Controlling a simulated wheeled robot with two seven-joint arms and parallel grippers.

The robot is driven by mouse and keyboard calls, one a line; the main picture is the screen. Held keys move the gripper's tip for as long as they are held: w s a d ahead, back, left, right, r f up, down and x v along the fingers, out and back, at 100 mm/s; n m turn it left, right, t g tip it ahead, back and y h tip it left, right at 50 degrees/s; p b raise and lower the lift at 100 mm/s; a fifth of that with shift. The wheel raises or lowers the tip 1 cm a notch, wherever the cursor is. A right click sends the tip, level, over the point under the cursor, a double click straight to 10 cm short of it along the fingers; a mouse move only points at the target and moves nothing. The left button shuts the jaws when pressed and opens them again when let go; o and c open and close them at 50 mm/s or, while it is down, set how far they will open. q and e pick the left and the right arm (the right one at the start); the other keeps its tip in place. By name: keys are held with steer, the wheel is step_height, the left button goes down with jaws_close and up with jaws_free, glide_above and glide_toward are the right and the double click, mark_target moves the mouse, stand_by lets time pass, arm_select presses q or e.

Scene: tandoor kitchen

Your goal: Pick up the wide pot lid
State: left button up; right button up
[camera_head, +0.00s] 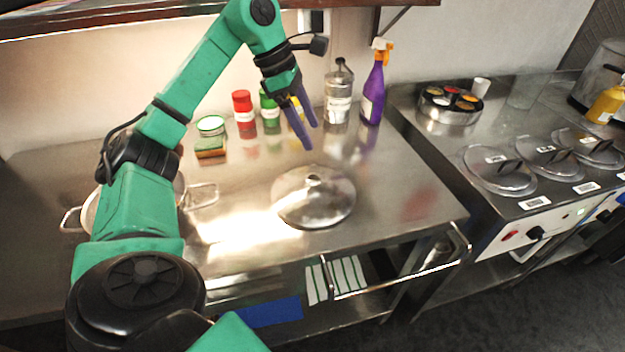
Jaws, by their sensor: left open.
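The wide pot lid (314,204) is a shiny, shallow metal dome with a small knob (314,180) on top. It lies on the steel table, right of the middle, with clear surface around it. My left gripper (308,136) is open and empty, with its purple fingers pointing down. It hangs above the table, and in the picture it is just above the lid's knob, apart from it. My right gripper is not in the view.
A purple spray bottle (374,88), a clear bottle (338,95) and red (243,112) and green containers stand along the back wall. A metal pot (88,212) is partly hidden behind my left arm. A rail (405,275) runs along the front.

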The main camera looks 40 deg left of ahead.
arm_select(q)
steer(key=s+a, duration=0.2)
steer(key=a, duration=0.1)
steer(key=g+y+b, duration=0.1)
steer(key=b, duration=0.1)
glide_above(313, 177)
steer(key=s+a, duration=0.1)
steer(key=s, duration=0.1)
step_height(313, 177, down, 7)
steer(key=shift+a+r, duration=0.1)
steer(key=shift+a, duration=0.05)
steer(key=x, duration=0.4)
steer(key=p+x, duration=0.1)
steer(key=x, duration=0.1)
steer(key=shift+w+a, duration=0.2)
steer(key=shift+w, duration=0.15)
steer(key=shift+w+f, duration=0.1)
steer(key=shift+f, duration=0.35)
steer(key=c, duration=1.2)
jaws_close()
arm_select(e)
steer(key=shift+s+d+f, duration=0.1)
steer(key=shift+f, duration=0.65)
arm_select(q)
steer(key=shift+r, duration=0.1)
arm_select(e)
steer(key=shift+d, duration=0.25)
